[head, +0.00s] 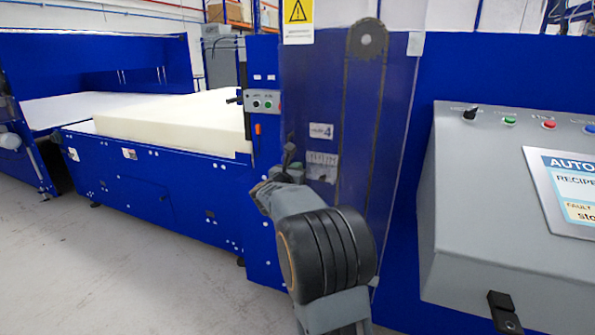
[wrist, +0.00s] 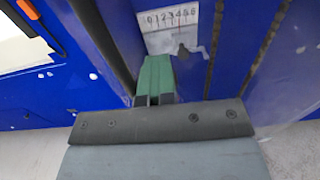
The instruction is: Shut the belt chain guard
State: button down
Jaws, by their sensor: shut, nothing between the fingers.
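The belt chain guard (head: 335,90) is a clear, blue-looking panel in the middle of the head view, in front of a dark belt or chain loop with a round wheel at its top. Its right edge slants inward toward the bottom. I cannot tell how far it stands from the machine face. My gripper (head: 289,155) is shut and empty in front of the guard's lower left part, close to a small scale label. In the wrist view its green fingers (wrist: 155,78) are together just below the scale plate (wrist: 170,22). I cannot tell whether they touch anything. My wrist hides the guard's lower part.
A grey control console (head: 480,210) with buttons and a screen stands at the right. A cream foam block (head: 170,122) lies on the blue machine bed at the left. A small button box (head: 263,102) sits left of the guard. The grey floor (head: 130,270) is clear at the lower left.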

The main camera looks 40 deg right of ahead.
jog(key=b+v, duration=0.2)
jog(key=v, duration=1.2)
jog(key=w+a+r+n+t+y+p, duration=0.1)
jog(key=a+r+n+t+y+p, duration=0.65)
jog(key=n, duration=0.85)
jog(key=s+a+n+g+y+p, duration=0.3)
jog(key=a+n+y+p, duration=0.35)
jog(key=n, duration=0.65)
jog(key=s+f+n+g+p, duration=0.1)
jog(key=s+n+g+p, duration=0.1)
jog(key=s+n, duration=0.4)
jog(key=s+a+f+n+g+y+p, duration=0.1)
jog(key=s+f+n+g+p, duration=0.1)
jog(key=s+n+g, duration=0.2)
jog(key=s+f+n+g+p, duration=0.1)
jog(key=s+n+g, duration=0.3)
jog(key=s+n, duration=0.4)
jog(key=shift+s+a+f+n+y+p, duration=0.35)
jog(key=shift+n+p, duration=0.15)
jog(key=shift+p, duration=0.15)
jog(key=c, duration=1.8)
grip_release()
jog(key=shift+r, duration=0.1)
